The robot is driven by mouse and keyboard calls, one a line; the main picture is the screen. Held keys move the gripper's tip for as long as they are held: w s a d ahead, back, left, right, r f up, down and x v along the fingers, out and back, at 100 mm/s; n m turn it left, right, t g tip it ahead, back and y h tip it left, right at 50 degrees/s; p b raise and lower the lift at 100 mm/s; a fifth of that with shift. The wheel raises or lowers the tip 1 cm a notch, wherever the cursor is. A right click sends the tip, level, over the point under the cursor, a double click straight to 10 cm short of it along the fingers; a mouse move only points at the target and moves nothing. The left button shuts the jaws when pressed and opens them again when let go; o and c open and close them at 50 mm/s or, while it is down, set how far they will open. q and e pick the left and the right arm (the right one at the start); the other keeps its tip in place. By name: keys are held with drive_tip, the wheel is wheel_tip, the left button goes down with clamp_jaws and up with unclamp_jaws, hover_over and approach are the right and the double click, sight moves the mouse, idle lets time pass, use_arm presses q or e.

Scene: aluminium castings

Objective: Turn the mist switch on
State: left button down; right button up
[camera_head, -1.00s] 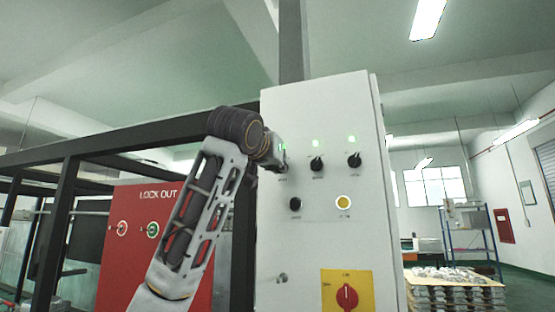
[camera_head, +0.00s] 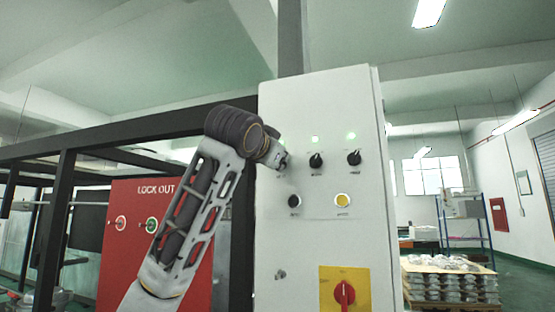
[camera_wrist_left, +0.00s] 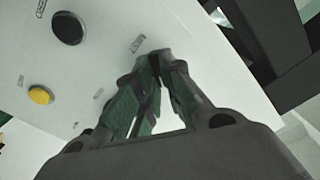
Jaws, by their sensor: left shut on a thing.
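The white control panel (camera_head: 317,250) has a top row of black rotary switches under green lamps. The middle switch (camera_head: 316,160) and right switch (camera_head: 354,158) show clearly. My left gripper (camera_head: 283,163) is at the top-left position, shut on the switch knob there, which its fingers and wrist hide. In the left wrist view, the fingers (camera_wrist_left: 158,62) converge against the panel face (camera_wrist_left: 100,70), beside a small label (camera_wrist_left: 138,43). The labels are too small to read, so I cannot tell which one says mist. My right gripper is not in view.
Below the top row are a black knob (camera_head: 294,201) and a yellow button (camera_head: 342,200). A red rotary handle on a yellow plate (camera_head: 345,293) sits lower. A red lock-out board (camera_head: 125,240) and dark frame (camera_head: 130,132) stand left. Stacked castings (camera_head: 450,280) are at right.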

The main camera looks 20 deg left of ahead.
use_arm(q)
drive_tip(key=c, duration=1.5)
unclamp_jaws()
drive_tip(key=shift+c, duration=0.2)
drive_tip(key=s, duration=1.2)
drive_tip(key=shift+a, duration=0.2)
drive_tip(key=shift+f, duration=0.1)
